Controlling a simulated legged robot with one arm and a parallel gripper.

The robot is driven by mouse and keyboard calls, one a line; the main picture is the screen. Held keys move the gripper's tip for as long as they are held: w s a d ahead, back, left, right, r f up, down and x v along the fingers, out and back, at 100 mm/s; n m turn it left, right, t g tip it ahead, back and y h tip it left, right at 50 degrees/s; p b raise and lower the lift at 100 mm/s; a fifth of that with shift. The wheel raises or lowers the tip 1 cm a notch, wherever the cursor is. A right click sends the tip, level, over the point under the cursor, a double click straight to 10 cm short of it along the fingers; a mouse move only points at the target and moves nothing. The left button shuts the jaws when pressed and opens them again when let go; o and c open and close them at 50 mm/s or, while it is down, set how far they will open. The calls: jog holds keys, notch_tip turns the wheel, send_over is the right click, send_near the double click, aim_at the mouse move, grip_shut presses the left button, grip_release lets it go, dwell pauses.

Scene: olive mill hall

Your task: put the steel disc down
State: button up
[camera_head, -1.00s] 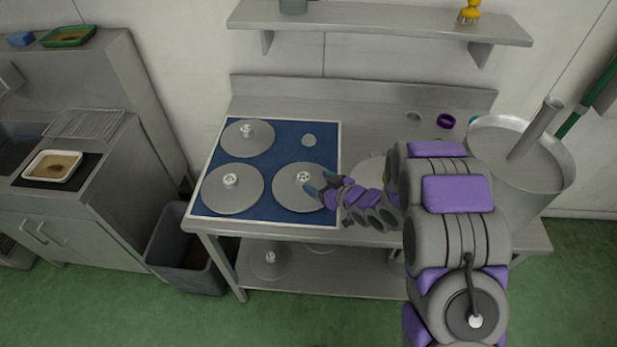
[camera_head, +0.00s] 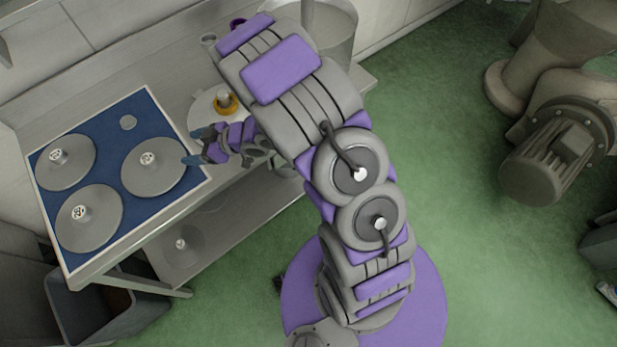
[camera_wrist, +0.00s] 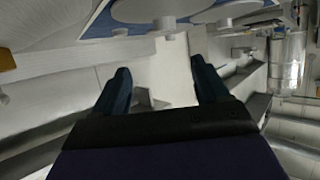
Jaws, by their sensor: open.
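Three round steel discs with central knobs lie flat on a blue mat (camera_head: 75,262) on the steel table. One is the right-hand steel disc (camera_head: 158,181), one the upper left disc (camera_head: 72,172), one the front disc (camera_head: 100,228). My gripper (camera_head: 196,146) is open and empty at the right edge of the right-hand disc, clear of its knob; I cannot tell whether a fingertip touches the rim. In the wrist view my gripper (camera_wrist: 163,82) shows two spread fingers with nothing between them; a disc (camera_wrist: 150,10) shows at the top.
A pale round plate (camera_head: 200,118) with an orange-ringed knob is behind my gripper. A steel vat (camera_head: 335,30) stands at the back. A grey bin (camera_head: 90,310) stands below. A motor (camera_head: 545,160) is at right; green floor lies between.

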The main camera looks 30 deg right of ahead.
jog(key=w+d+r+m+h, duration=0.1)
jog(key=d+r+h, duration=0.2)
jog(key=d, duration=0.3)
jog(key=d+r+m+t+h, duration=0.1)
jog(key=d+r+m+h, duration=0.1)
jog(key=d+h, duration=0.35)
jog(key=w+d+r+m+h, duration=0.1)
jog(key=d+r+h, duration=0.15)
jog(key=d, duration=0.55)
jog(key=s+d+r+m+g, duration=0.2)
jog(key=s+r, duration=0.1)
jog(key=s, duration=0.5)
jog(key=s+d+r+m+g+h, duration=0.1)
jog(key=s+d+r+m+g, duration=0.1)
jog(key=s, duration=0.7)
jog(key=s+d+r+m+g+h, duration=0.1)
jog(key=s+r+m+g, duration=0.2)
jog(key=s, duration=0.5)
jog(key=shift+s+d+r, duration=0.35)
jog(key=shift+d+r, duration=0.05)
jog(key=shift+r, duration=0.4)
jog(key=shift+o, duration=0.5)
jog(key=s+a+r+g+y, duration=0.1)
jog(key=s+a+r+g, duration=0.1)
jog(key=s, duration=0.9)
jog(key=shift+s+a+r+m+g+y, duration=0.15)
jog(key=shift+s+a+m+g+y, duration=0.25)
jog(key=shift+a, duration=0.8)
jog(key=shift+w, duration=0.15)
jog(key=shift+w, duration=0.1)
